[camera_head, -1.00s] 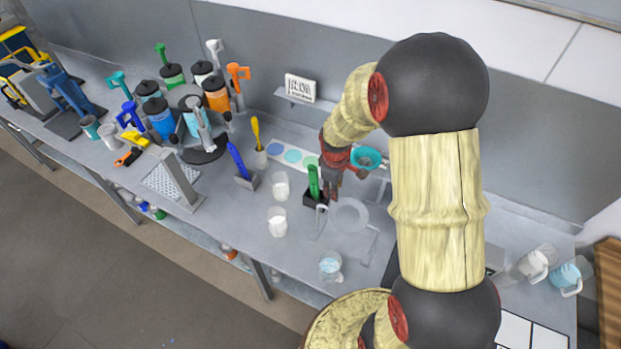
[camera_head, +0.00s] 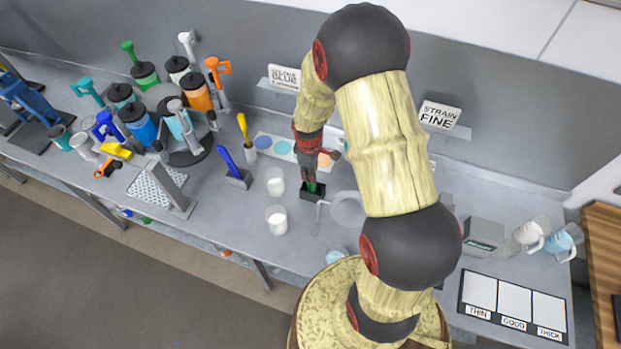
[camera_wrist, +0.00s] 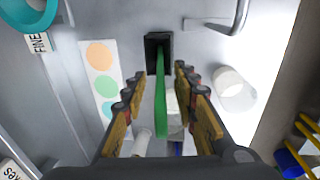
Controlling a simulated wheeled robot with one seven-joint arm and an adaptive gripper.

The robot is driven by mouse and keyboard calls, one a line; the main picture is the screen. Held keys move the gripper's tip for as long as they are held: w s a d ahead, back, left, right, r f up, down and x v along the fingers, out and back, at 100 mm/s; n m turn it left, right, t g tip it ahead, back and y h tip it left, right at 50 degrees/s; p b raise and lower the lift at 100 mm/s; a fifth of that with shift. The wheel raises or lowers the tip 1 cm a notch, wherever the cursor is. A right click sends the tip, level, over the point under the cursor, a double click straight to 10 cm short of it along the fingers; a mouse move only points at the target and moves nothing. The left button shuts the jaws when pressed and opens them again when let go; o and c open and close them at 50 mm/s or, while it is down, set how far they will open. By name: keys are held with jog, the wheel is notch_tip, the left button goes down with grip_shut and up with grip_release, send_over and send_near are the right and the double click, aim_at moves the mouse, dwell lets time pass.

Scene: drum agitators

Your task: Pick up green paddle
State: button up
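The green paddle (camera_wrist: 160,95) stands in a small black holder (camera_wrist: 153,41) in the wrist view. My gripper (camera_wrist: 158,82) is open, with one finger on each side of the paddle and a visible gap on both sides. In the head view my gripper (camera_head: 309,178) is low over the black holder (camera_head: 312,194). Only a small bit of the green paddle (camera_head: 313,186) shows there; my fingers hide the rest.
A blue paddle (camera_head: 228,163) and a yellow paddle (camera_head: 243,129) stand in holders to the left. White beakers (camera_head: 275,183) are close by on the left. A card with coloured dots (camera_wrist: 102,84) lies beside the holder. Several drums with agitators (camera_head: 198,95) stand at the back left.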

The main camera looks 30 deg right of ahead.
jog(key=shift+w+d+f, duration=0.1)
jog(key=shift+w+f, duration=0.1)
jog(key=shift+f, duration=1.6)
jog(key=shift+c, duration=1)
grip_shut()
